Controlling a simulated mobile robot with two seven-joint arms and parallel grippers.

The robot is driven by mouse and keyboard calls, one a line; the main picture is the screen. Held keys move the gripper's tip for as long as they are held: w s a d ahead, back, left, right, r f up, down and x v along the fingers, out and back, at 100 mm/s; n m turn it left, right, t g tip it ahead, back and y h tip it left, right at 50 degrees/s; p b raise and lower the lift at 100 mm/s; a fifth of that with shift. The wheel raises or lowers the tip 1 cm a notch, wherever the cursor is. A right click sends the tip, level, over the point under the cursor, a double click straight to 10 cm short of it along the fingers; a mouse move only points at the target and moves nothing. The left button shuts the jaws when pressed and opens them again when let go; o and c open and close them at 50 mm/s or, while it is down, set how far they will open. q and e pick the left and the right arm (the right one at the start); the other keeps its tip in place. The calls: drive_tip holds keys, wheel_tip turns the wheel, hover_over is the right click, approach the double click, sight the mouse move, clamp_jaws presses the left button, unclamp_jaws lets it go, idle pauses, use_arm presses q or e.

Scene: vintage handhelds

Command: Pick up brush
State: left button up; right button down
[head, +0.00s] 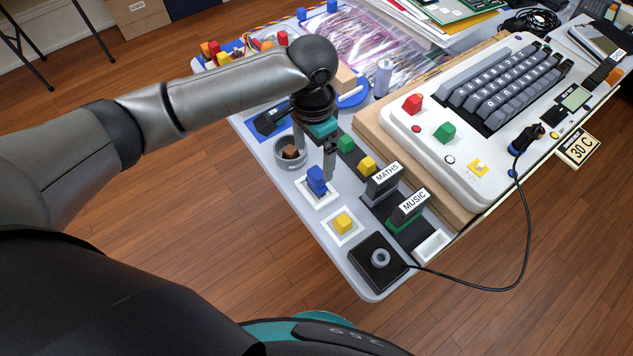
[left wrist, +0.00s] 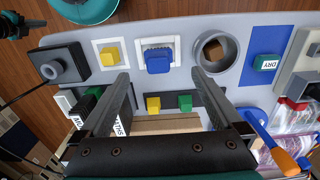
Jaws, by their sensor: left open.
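A blue piece with a ridged edge, which looks like the brush (head: 317,180), sits on a small white square near the table's front edge. In the left wrist view the blue piece (left wrist: 158,57) lies just ahead of my fingertips, between them from side to side. My left gripper (head: 314,163) points down over it. The two fingers are spread and empty in the left wrist view (left wrist: 160,76), and I see no contact with the blue piece. A dark shape with teal parts at the left wrist view's upper left may be my right gripper (left wrist: 12,25); its jaws are unclear.
A yellow block (head: 343,223) on a white square and a black box with a grey ring (head: 380,258) stand beside it. A grey round cup (head: 291,152) holds a brown cube. MATHS and MUSIC cartridges (head: 384,183) and the large keyboard (head: 495,90) lie to the right.

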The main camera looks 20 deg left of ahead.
sight(316, 172)
use_arm(q)
wheel_tip(316, 172, down, 4)
drive_tip(key=shift+r+b, duration=0.25)
drive_tip(key=shift+b, duration=0.15)
drive_tip(key=f, duration=0.1)
drive_tip(key=f+b, duration=0.1)
drive_tip(key=f, duration=0.1)
drive_tip(key=f+b, duration=0.1)
drive_tip(key=f, duration=0.1)
drive_tip(key=shift+w+d, duration=0.1)
drive_tip(key=shift+d, duration=0.15)
drive_tip(key=shift+c, duration=0.4)
drive_tip(key=c, duration=1.4)
drive_tip(key=shift+r, duration=0.1)
wheel_tip(316, 172, up, 20)
drive_tip(key=p, duration=0.6)
